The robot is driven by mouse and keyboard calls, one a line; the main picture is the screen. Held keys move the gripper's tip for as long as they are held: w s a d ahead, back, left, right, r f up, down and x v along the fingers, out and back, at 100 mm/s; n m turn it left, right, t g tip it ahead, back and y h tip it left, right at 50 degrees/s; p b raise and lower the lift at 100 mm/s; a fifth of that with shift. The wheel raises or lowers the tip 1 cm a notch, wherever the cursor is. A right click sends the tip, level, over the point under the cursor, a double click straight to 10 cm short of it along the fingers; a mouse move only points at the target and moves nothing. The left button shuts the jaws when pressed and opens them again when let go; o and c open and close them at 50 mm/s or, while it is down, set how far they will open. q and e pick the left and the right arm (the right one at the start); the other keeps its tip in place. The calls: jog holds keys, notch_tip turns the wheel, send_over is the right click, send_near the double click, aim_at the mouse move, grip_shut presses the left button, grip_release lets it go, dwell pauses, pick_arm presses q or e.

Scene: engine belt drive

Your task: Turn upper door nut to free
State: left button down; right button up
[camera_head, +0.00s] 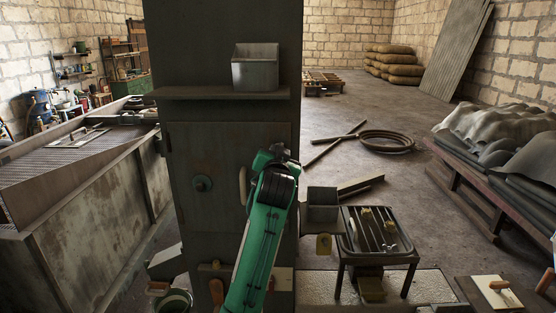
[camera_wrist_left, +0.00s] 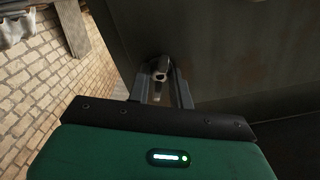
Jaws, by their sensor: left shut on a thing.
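The upper door nut (camera_wrist_left: 160,76) shows in the left wrist view as a small dull metal piece with a hollow end, standing against the dark cabinet. My left gripper (camera_wrist_left: 161,84) has its two fingers on either side of it and is shut on it. In the head view my green left arm rises from the bottom centre, and the left gripper (camera_head: 279,152) is at the upper right part of the cabinet door (camera_head: 222,150). The arm hides the nut and part of the door there. My right gripper is not in view.
A shelf (camera_head: 190,93) with a metal box (camera_head: 255,70) juts out above the door. A small table with tools (camera_head: 378,258) stands at the right. A large metal trough (camera_head: 90,225) is at the left.

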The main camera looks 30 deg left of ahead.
pick_arm(q)
jog(key=n+b, duration=0.1)
jog(key=n, duration=0.3)
jog(key=shift+n, duration=0.3)
dwell(0.3)
jog(key=c, duration=1.3)
grip_release()
jog(key=shift+o, duration=0.2)
jog(key=shift+b, duration=0.3)
jog(key=b+v, duration=0.4)
jog(key=v, duration=0.9)
jog(key=shift+s+b, duration=0.35)
jog(key=shift+d+f, duration=0.1)
jog(key=shift+d, duration=0.05)
